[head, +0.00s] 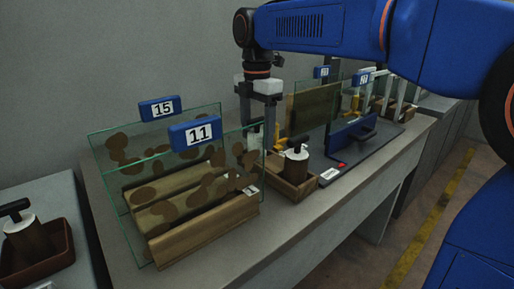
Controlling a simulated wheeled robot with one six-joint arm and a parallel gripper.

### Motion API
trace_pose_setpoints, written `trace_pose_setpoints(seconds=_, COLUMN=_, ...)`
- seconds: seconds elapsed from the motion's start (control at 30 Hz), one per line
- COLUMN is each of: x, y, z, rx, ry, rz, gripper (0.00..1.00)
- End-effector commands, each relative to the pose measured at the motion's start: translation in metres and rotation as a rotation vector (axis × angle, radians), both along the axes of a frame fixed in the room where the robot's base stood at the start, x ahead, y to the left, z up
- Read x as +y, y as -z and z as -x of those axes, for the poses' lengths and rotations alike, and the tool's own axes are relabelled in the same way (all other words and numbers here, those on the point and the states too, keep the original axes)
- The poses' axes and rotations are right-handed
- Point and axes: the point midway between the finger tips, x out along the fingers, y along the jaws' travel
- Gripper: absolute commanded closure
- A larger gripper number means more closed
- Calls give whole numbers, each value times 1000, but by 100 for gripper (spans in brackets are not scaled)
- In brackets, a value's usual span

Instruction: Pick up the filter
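No part is clearly marked as the filter, so I cannot tell which one it is. Two upright glass panes with brown spots stand in wooden slotted holders; blue tags mark the pane numbered 15 (117,150) and the pane numbered 11 (155,222). A brown rectangular panel (312,108) stands upright farther back on a dark base. My gripper (257,140) points down behind the right end of pane 11. Its two fingers are apart, with nothing visibly held; the tips are partly hidden.
A wooden tray (292,188) holds a brown, white-topped tool with a black handle (296,160). A similar tool stands in a brown tray (45,262) on the left table. Tagged parts stand at the back right. The bench's front strip (300,225) is clear.

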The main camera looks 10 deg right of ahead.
Motion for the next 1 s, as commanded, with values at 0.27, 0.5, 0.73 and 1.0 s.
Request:
trace_pose_setpoints(seconds=0.27, x=0, y=9, z=0, rx=0, ry=0, rz=0, gripper=38)
trace_pose_setpoints(seconds=0.5, x=0, y=9, z=0, rx=0, ry=0, rz=0, gripper=74)
trace_pose_setpoints(seconds=0.73, x=0, y=9, z=0, rx=-1, ry=0, rz=-1, gripper=85)
trace_pose_setpoints(seconds=1.0, x=0, y=-8, z=0, rx=-2, ry=0, rz=-2, gripper=85)
